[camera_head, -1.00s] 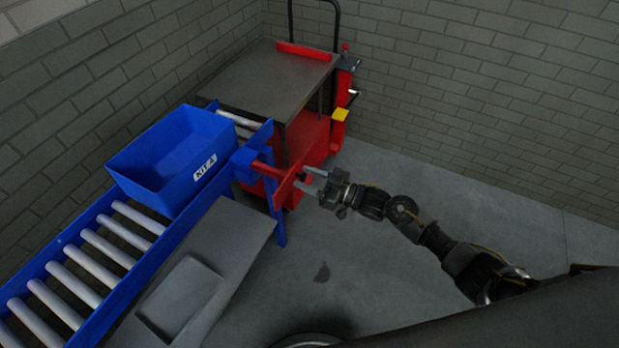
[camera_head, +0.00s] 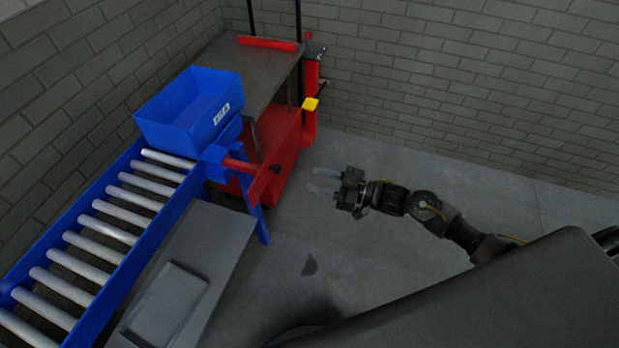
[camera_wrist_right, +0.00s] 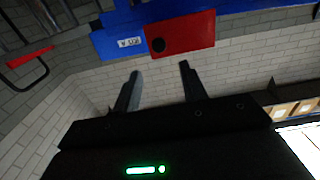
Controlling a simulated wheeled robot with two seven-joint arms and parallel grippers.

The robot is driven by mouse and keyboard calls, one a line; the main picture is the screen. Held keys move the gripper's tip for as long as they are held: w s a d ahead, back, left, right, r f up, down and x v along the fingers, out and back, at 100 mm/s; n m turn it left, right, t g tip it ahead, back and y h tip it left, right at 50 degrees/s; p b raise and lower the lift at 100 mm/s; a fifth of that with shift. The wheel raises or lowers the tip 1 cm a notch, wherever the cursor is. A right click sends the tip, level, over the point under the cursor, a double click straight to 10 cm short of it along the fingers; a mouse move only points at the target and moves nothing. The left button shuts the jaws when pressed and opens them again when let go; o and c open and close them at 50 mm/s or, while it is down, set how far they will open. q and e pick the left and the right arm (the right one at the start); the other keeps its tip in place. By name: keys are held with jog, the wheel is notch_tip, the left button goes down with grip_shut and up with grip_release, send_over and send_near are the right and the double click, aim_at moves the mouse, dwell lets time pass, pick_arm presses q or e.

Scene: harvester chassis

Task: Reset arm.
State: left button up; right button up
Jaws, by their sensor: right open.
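My right arm reaches in from the right in the head view. Its gripper (camera_head: 322,181) is open and empty, held over the bare floor to the right of the red cart. In the right wrist view the two fingers of the right gripper (camera_wrist_right: 158,88) stand apart with nothing between them. My left gripper is not in view.
A blue bin (camera_head: 190,112) labelled as a kit sits at the far end of the roller conveyor (camera_head: 103,237). A red cart (camera_head: 282,150) with a grey top stands behind it. A grey table (camera_head: 205,240) is beside the conveyor.

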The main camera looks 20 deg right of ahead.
jog(key=shift+d, duration=0.1)
dwell(0.5)
jog(key=w+d+f+m+h, duration=0.1)
jog(key=d+f+m+h, duration=0.1)
jog(key=d+f+h, duration=0.6)
jog(key=w+d+f+m+h, duration=0.1)
jog(key=d+f, duration=0.4)
jog(key=f, duration=0.7)
jog(key=s+d+f+m+g+h, duration=0.3)
jog(key=s+d+f+h, duration=0.1)
jog(key=s+f, duration=1.05)
jog(key=s+a+f+g, duration=0.2)
jog(key=s+f, duration=0.2)
jog(key=s, duration=0.6)
jog(key=s+a+f+m+g+h, duration=0.1)
jog(key=s+f, duration=0.4)
jog(key=s, duration=0.6)
jog(key=s+a+f+m+g, duration=0.1)
jog(key=s+a+f+g, duration=0.2)
jog(key=s, duration=0.7)
jog(key=shift+s+a+f+g, duration=0.25)
jog(key=shift+a+f+g, duration=0.15)
jog(key=shift+a+f, duration=0.5)
